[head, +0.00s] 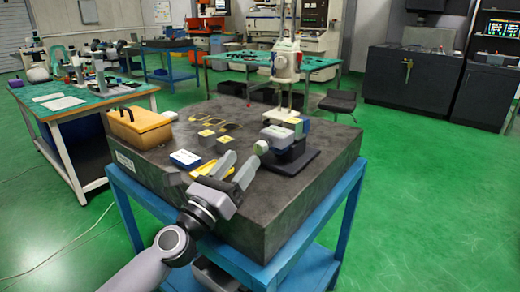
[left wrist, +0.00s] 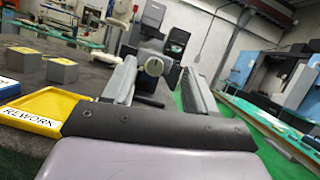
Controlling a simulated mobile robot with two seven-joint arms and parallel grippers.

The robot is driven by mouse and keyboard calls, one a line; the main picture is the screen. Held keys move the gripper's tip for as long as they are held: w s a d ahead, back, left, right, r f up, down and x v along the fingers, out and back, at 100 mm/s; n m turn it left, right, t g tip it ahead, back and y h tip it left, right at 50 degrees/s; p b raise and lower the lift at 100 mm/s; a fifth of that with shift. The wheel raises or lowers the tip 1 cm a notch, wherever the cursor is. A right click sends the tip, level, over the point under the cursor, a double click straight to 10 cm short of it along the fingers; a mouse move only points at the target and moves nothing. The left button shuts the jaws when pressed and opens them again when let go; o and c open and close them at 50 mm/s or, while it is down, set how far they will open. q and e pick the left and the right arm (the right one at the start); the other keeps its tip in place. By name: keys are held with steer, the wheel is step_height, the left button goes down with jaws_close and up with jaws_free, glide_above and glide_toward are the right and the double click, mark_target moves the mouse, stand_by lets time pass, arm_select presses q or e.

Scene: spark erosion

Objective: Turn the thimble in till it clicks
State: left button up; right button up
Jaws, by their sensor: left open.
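The thimble (head: 261,147) is a pale round knob on the left end of a grey and dark measuring device (head: 288,140) on the stone block. In the left wrist view, the thimble (left wrist: 154,66) faces me between my two fingers, beyond their tips. My left gripper (head: 244,158) is open and empty, just to the left and front of the thimble, apart from it. In the left wrist view the open gripper (left wrist: 158,74) has a finger on either side. My right gripper is in neither view.
The dark stone block (head: 290,205) rests on a blue stand. A yellow box (head: 140,128), small grey blocks (head: 206,137) and a blue tray (head: 185,159) lie left. A yellow tray labelled REWORK (left wrist: 62,100) sits near my left finger. A tall gauge stand (head: 286,62) rises behind the device.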

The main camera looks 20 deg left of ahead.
mark_target(258, 151)
arm_select(q)
steer(key=w, duration=0.2)
steer(key=w+d+b, duration=0.1)
steer(key=w, duration=0.1)
steer(key=w+d, duration=0.1)
steer(key=w, duration=0.2)
steer(key=shift+b, duration=0.3)
steer(key=shift+w+d+r, duration=0.15)
steer(key=shift+w+r, duration=0.1)
steer(key=shift+w, duration=0.15)
steer(key=shift+c, duration=0.3)
steer(key=c, duration=1)
